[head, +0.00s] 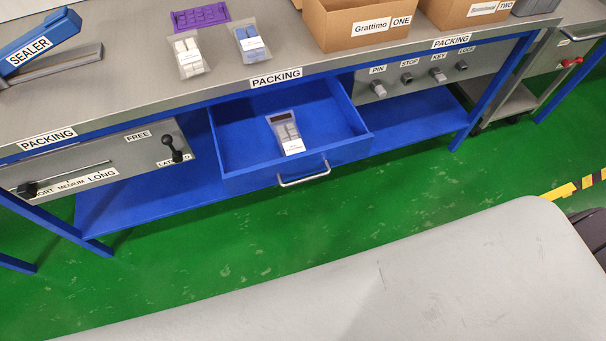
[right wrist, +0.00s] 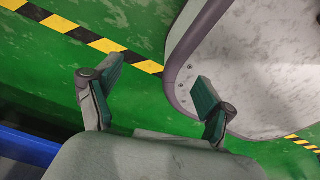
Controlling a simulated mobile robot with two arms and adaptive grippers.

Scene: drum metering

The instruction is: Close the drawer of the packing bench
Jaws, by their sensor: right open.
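The blue drawer (head: 240,170) of the packing bench (head: 130,90) stands pulled out toward me in the head view. Its grey bar handle (head: 304,176) is on the front panel. A clear pack with a dark strip and a white label (head: 286,132) lies inside the drawer. My right gripper (right wrist: 160,95) shows only in the right wrist view, open and empty, with its fingers spread above the green floor, away from the drawer. My left gripper is not in view.
On the bench top are a blue sealer (head: 42,38), white and blue packs (head: 190,54), a purple tray (head: 200,16) and cardboard boxes (head: 345,22). Panels with levers (head: 172,150) and knobs (head: 438,75) flank the drawer. Green floor (head: 260,235) in front of it is clear.

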